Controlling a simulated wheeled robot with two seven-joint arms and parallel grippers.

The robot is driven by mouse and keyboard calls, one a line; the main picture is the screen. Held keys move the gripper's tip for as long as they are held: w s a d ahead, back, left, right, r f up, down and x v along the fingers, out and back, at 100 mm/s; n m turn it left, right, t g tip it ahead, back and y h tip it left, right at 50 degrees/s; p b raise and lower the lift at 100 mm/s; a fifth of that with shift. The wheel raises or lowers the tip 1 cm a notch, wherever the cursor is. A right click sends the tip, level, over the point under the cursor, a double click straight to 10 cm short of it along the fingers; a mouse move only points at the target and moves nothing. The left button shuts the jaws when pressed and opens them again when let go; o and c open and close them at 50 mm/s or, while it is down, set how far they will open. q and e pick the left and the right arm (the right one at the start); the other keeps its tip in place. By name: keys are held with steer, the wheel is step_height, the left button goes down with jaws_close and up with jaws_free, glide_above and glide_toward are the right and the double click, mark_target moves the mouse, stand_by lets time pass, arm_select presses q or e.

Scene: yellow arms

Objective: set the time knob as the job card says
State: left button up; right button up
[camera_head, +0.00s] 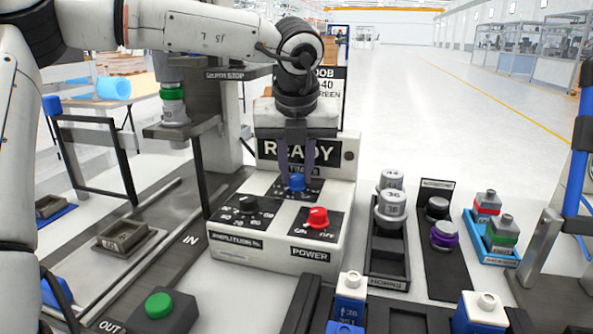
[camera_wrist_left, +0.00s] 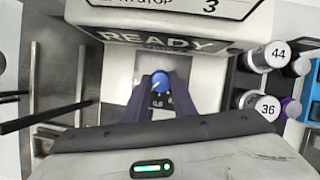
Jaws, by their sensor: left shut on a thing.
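The blue time knob (camera_head: 297,182) sits on the upper dark plate of the white control box (camera_head: 262,258), below the READY display (camera_head: 300,151). My left gripper (camera_head: 297,177) comes down from above and is shut on this knob. In the left wrist view the blue knob (camera_wrist_left: 160,82) shows between the two dark fingertips, with a pale pointer line on it; its scale is mostly hidden. The job card (camera_head: 328,88) stands behind my left arm, which covers part of it; "OOB", "-40" and "REEN" can be read. My right gripper is not in view.
A black knob (camera_head: 247,203) and a red power knob (camera_head: 317,217) sit close in front of the blue one. A black rack with grey cylinders (camera_head: 390,205) stands to the right, then a blue tray (camera_head: 492,240). A green button (camera_head: 158,305) is at front left.

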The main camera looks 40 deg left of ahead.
arm_select(q)
steer(key=o, duration=1)
steer(key=p+v, duration=0.1)
steer(key=v, duration=0.9)
steer(key=shift+r, duration=0.15)
